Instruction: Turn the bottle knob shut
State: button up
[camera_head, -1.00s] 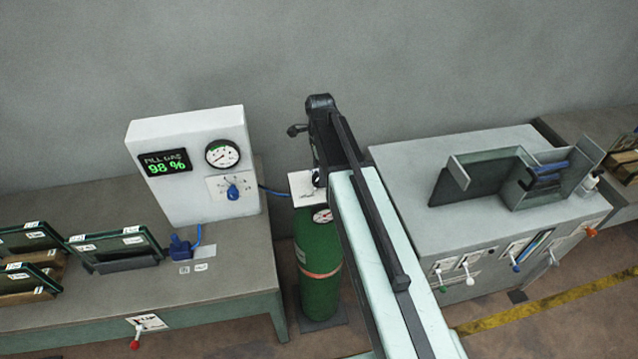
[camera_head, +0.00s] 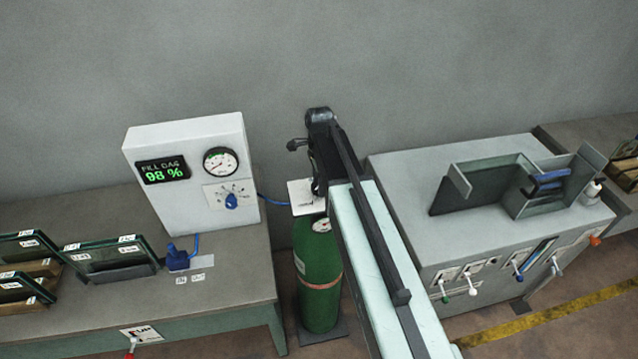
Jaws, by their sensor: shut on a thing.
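The green gas bottle (camera_head: 316,265) stands upright on the floor between the bench and the grey cabinet, with a red band around it. A small gauge (camera_head: 320,225) near its top is partly covered by my arm. A white label plate (camera_head: 303,197) shows at the bottle's top. My gripper (camera_head: 318,186) points down over the bottle top, dark and mostly hidden behind my arm. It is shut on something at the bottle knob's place. The knob itself is hidden, so its turn cannot be seen.
A white fill panel (camera_head: 192,172) with a "98 %" display, gauge and blue knob (camera_head: 231,201) stands on the left bench (camera_head: 225,270). A blue hose (camera_head: 272,200) runs behind the bottle. The grey cabinet (camera_head: 410,185) with levers and a tray stands close on the right.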

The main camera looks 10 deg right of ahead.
jog(key=n, duration=0.3)
jog(key=shift+n, duration=0.4)
jog(key=n, duration=0.4)
jog(key=shift+n, duration=0.3)
jog(key=n, duration=0.4)
jog(key=shift+n, duration=2.5)
jog(key=o, duration=1.4)
jog(key=shift+c, duration=0.2)
jog(key=shift+r, duration=0.15)
